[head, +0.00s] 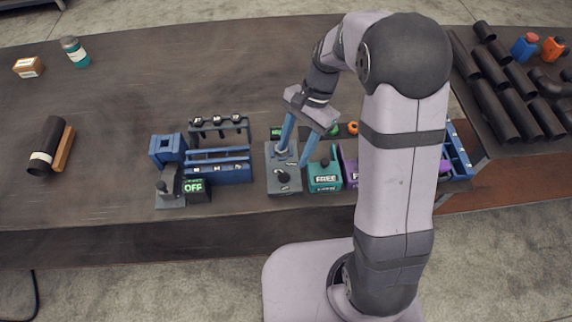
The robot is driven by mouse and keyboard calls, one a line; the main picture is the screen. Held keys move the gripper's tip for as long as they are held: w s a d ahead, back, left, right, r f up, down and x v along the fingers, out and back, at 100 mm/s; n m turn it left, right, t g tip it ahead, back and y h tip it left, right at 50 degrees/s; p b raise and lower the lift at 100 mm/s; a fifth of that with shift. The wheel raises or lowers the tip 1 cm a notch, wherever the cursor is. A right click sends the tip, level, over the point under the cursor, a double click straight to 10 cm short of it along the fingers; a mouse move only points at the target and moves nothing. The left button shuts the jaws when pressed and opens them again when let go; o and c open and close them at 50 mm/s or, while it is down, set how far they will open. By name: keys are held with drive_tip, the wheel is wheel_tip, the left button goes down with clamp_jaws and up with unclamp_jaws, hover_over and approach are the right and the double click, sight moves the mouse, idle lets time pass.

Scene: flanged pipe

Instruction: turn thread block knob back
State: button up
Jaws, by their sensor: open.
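My gripper (292,159) points down over the row of blocks at the bench's front edge, its two blue fingers spread apart with nothing seen between them. A grey block (271,182) stands below it, with a dark knob (281,175) on its front part. The left fingertip is over the back part of this block; whether it touches is unclear. The right fingertip is by the gap between the grey block and a teal block (325,180) marked FREE. No readable label shows which block is the thread block. The arm hides part of the row.
A purple block (349,166) stands right of the teal one. Left are a blue clamp-like fixture (168,150), an OFF display (194,187) and a blue tool rack (222,172). Dark pipes (495,110) lie at far right. The bench's back middle is clear.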

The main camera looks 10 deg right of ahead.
sight(284, 173)
drive_tip(key=shift+w+a, duration=0.1)
drive_tip(key=shift+p+x, duration=0.95)
drive_tip(key=shift+x, duration=2.7)
drive_tip(key=c, duration=1.1)
drive_tip(key=shift+o, duration=0.2)
drive_tip(key=n, duration=0.2)
drive_tip(key=n+g+h, duration=0.1)
drive_tip(key=n, duration=0.1)
drive_tip(key=shift+w+a+n+p, duration=0.1)
drive_tip(key=shift+a+n+p, duration=0.05)
drive_tip(key=shift+n+p, duration=0.2)
drive_tip(key=n+h, duration=0.1)
drive_tip(key=n, duration=0.1)
drive_tip(key=n+h, duration=0.1)
drive_tip(key=n, duration=0.1)
drive_tip(key=shift+a+n+g, duration=0.15)
drive_tip(key=shift+n+g, duration=0.15)
drive_tip(key=shift+n, duration=0.05)
